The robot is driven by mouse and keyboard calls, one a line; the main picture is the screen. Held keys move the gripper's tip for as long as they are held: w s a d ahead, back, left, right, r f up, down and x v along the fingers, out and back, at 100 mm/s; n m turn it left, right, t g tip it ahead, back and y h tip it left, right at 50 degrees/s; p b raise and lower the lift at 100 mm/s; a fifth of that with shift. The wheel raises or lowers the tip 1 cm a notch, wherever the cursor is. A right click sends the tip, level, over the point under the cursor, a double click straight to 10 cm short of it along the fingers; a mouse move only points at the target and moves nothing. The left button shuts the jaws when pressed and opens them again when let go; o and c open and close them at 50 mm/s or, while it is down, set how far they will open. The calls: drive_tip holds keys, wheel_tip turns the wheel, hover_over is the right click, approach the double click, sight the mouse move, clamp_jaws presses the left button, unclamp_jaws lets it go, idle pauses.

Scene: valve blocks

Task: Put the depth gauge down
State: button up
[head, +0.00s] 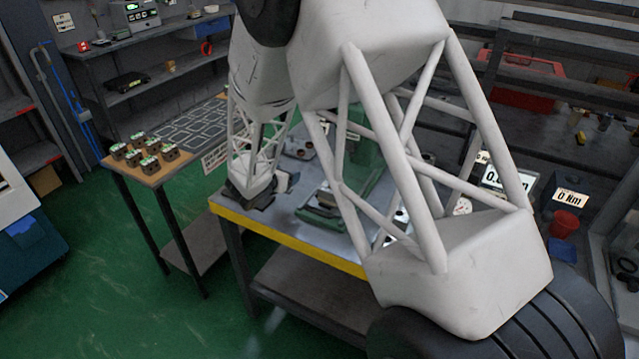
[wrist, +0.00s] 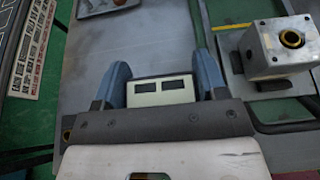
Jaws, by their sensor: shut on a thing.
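In the wrist view my gripper (wrist: 161,65) has its two blue fingers on either side of a pale box-shaped gauge body (wrist: 160,91) with two dark windows, which I take as the depth gauge. The gripper is shut on it. The gauge's lower part is hidden by the gripper's dark front. The grey workbench top (wrist: 150,45) lies beneath; I cannot tell whether the gauge touches it. In the head view my gripper (head: 262,196) is over the left end of the workbench (head: 285,222), and my own arm hides much of it; the gauge cannot be made out there.
A metal valve block (wrist: 283,48) with a yellow-ringed bore stands right of my gripper. A small tray (wrist: 92,8) lies ahead. A side table (head: 178,176) with several green-topped blocks stands left. A red cup (head: 564,224) is at right. Bare bench shows ahead of the fingers.

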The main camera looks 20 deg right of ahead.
drive_tip(key=s+d+r, duration=0.4)
drive_tip(key=s+d, duration=0.2)
drive_tip(key=s, duration=0.5)
drive_tip(key=s+d+r, duration=0.4)
drive_tip(key=s+d, duration=0.1)
drive_tip(key=s, duration=0.6)
drive_tip(key=shift+d+r, duration=0.25)
drive_tip(key=shift+d, duration=0.1)
drive_tip(key=shift+w, duration=0.15)
drive_tip(key=w, duration=0.5)
drive_tip(key=w+d+f, duration=0.1)
drive_tip(key=w, duration=0.4)
drive_tip(key=w+d, duration=0.1)
drive_tip(key=w, duration=0.4)
drive_tip(key=shift+w+f, duration=0.2)
drive_tip(key=shift+w, duration=0.15)
drive_tip(key=shift+f, duration=1.75)
drive_tip(key=shift+f, duration=0.2)
drive_tip(key=o, duration=1)
